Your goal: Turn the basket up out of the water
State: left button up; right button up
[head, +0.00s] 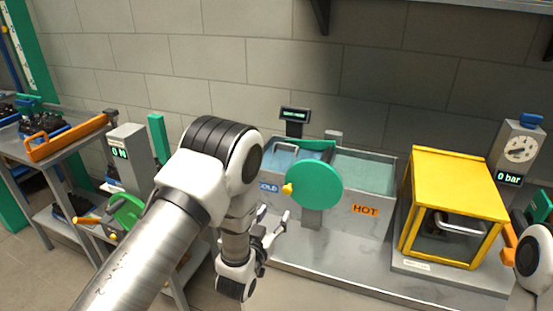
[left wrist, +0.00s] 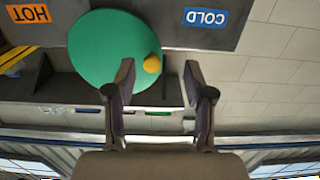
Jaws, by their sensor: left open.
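A two-basin water tank (head: 374,182) carries COLD and HOT labels. A green part (head: 318,147), perhaps the basket, shows at the water in the tank; its lower part is hidden. A green disc (head: 320,183) with a yellow knob (head: 288,189) is on the tank's front. My left gripper (head: 276,226) is open and empty, below and left of the disc. In the left wrist view, the disc (left wrist: 100,48) lies beyond the open fingers (left wrist: 158,78), and the knob (left wrist: 152,64) appears between and just past the fingertips. No contact is visible.
A yellow-framed box (head: 452,165) with a handle stands right of the tank, beside a gauge unit (head: 519,150) reading 0 bar. The bench front (head: 330,265) is clear.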

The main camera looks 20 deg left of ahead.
aim_at(286, 192)
pick_arm(q)
jog(key=w+r+p, duration=0.1)
jog(key=w, duration=0.1)
jog(key=w+p, duration=0.1)
jog(key=w, duration=0.1)
jog(key=w+r, duration=0.1)
jog(key=w, duration=0.2)
jog(key=shift+w+d+r+p, duration=0.1)
jog(key=shift+d+r+p, duration=0.25)
jog(key=shift+d+p, duration=0.05)
jog(key=shift+w+d, duration=0.1)
jog(key=shift+s+d+r, duration=0.15)
jog(key=shift+s+d, duration=0.05)
jog(key=shift+w+a, duration=0.1)
grip_shut()
pick_arm(e)
jog(key=r, duration=0.4)
jog(key=shift+s+d, duration=0.3)
jog(key=shift+s, duration=0.1)
